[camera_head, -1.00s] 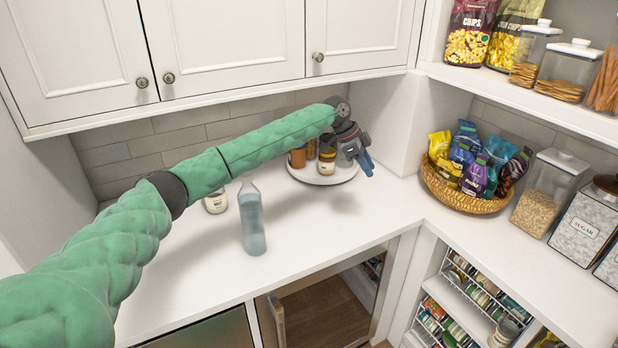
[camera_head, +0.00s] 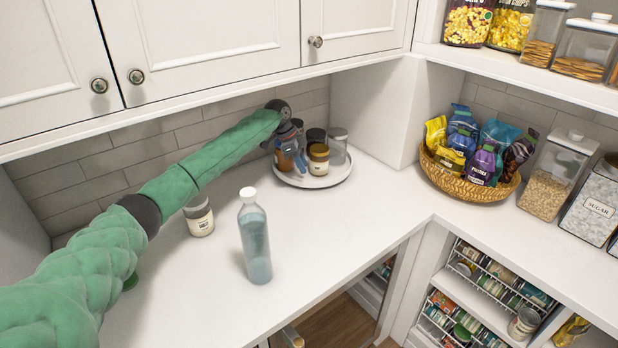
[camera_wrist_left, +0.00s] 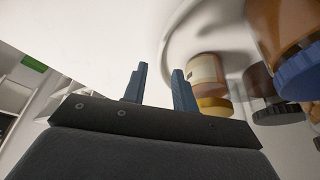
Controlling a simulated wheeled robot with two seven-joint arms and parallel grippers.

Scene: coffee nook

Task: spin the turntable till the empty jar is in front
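The white round turntable (camera_head: 318,183) stands in the back corner of the counter and carries several jars. The clear, empty-looking jar (camera_head: 337,150) is at its right side. A gold-lidded jar (camera_head: 319,163) is at the front, a dark-lidded jar (camera_head: 316,137) behind it, and an amber jar (camera_head: 286,160) at the left, partly hidden by my gripper. My left gripper (camera_head: 296,160) is at the turntable's left side, close to the amber jar; contact is unclear. In the left wrist view its blue fingers (camera_wrist_left: 160,88) are apart and empty, with the gold-lidded jar (camera_wrist_left: 208,75) beside them. My right gripper is not in view.
A clear bottle (camera_head: 256,245) and a white-labelled jar (camera_head: 199,218) stand on the counter left of the turntable. A basket (camera_head: 455,187) of snack bags is to the right. Cabinets (camera_head: 215,45) overhang the back. The counter in front of the turntable is clear.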

